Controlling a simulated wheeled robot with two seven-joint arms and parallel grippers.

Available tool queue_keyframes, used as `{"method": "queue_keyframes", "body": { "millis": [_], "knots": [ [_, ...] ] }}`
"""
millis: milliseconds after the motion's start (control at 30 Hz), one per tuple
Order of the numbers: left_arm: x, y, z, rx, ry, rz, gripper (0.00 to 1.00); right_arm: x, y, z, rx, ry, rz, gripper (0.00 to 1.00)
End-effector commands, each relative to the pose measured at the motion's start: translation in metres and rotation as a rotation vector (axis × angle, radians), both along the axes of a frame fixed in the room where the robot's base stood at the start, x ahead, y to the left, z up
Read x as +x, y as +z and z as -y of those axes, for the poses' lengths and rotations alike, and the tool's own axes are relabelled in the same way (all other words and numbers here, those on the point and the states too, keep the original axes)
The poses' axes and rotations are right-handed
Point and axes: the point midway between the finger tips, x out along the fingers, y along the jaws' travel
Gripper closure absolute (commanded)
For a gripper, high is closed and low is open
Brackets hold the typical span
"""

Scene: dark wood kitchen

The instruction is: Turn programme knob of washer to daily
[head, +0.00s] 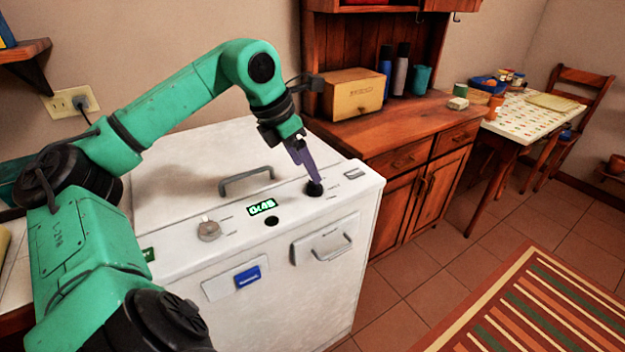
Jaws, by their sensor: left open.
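The white washer (180,185) stands in front of me with its control panel along the front top edge. A dark round knob (314,188) sits at the right of the panel, with small label marks beside it that are too small to read. A lighter grey knob (208,230) is at the left. A green-lit display (262,207) lies between them, with a black button (271,221) below it. My left gripper (310,176) is open, pointing down with its purple-grey fingers at the dark knob. Its fingertips partly cover that knob; contact cannot be told. My right gripper is not in view.
A grey lid handle (246,180) rises from the washer top behind the display. A drawer handle (331,246) sticks out on the front. A wooden cabinet (400,130) stands close at the right, with a box (353,94) on it.

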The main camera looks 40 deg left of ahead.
Motion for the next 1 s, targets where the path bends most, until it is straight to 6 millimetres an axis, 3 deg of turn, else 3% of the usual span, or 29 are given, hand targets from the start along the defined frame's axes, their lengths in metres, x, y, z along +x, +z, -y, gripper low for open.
{"method": "queue_keyframes", "body": {
  "millis": [100,233,533,567,700,767,1000],
  "knots": [
    [0.010,-0.026,0.004,-0.003,-0.003,-0.003,0.23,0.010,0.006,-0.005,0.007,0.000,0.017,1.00],
    [0.018,-0.043,0.006,-0.003,-0.002,-0.001,0.23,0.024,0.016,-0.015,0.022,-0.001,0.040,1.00],
    [0.021,-0.052,0.007,-0.001,-0.001,0.001,0.23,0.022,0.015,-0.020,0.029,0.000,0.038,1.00],
    [0.021,-0.052,0.007,-0.001,-0.001,0.001,0.27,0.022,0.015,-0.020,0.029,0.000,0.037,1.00],
    [0.021,-0.052,0.006,0.000,-0.001,0.001,0.80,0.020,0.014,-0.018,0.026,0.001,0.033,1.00],
    [0.021,-0.052,0.006,0.000,-0.001,0.001,1.00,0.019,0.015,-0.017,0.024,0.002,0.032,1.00],
    [0.021,-0.051,0.006,0.000,-0.011,-0.001,1.00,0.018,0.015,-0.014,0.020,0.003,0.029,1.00]
  ]
}}
